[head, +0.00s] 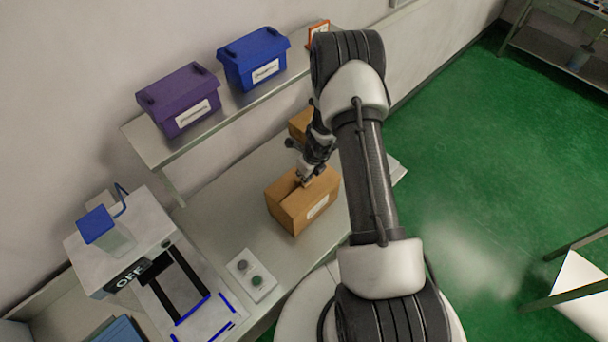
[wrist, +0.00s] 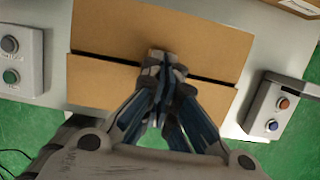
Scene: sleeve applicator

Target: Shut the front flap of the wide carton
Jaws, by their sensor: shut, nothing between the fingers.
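The wide carton (head: 300,207) is a brown cardboard box with a white label, standing on the grey bench. In the wrist view its top (wrist: 160,25) shows two flaps with a narrow dark slit between them. The front flap (wrist: 95,82) is on the lower side of that slit and looks lowered nearly flat; I cannot tell if it is fully down. My gripper (head: 304,183) is at the carton's top, and its closed fingertips (wrist: 165,62) are over the slit near the middle. They hold nothing and cover part of the flap edges. Contact is unclear.
A second carton (head: 299,122) stands behind. A button box (head: 250,276) is at front left, and another button box (wrist: 277,108) is right of the carton. A white machine (head: 125,240) marked OFF stands left. Purple (head: 180,98) and blue (head: 253,60) bins sit on the shelf above.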

